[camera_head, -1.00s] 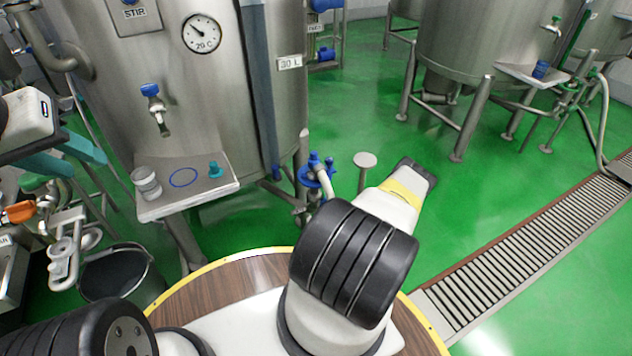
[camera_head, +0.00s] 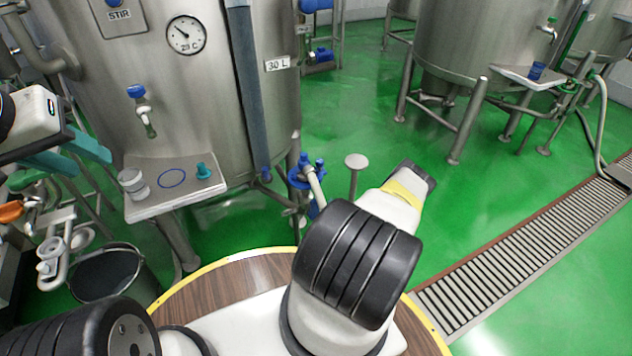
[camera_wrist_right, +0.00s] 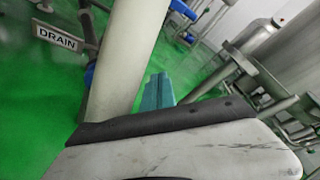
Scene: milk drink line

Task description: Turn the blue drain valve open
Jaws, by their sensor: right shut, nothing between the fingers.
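The blue drain valve (camera_head: 301,174) is low beside the 30 L tank, with a pale pipe running down from it toward my right arm. In the right wrist view a DRAIN sign (camera_wrist_right: 57,37) is at the upper left, and a blue part (camera_wrist_right: 89,75) shows beside a thick pale pipe (camera_wrist_right: 125,60). I cannot tell if that blue part is the valve handle. My right gripper (camera_wrist_right: 158,90) has its teal fingers shut and empty, close to that pipe in the picture; its fingers do not show in the head view. My left gripper (camera_head: 92,165) is open and empty at the left.
A black bucket (camera_head: 105,275) stands at lower left. Green floor (camera_head: 400,150) is open to the right, beside a drain grate (camera_head: 520,250).

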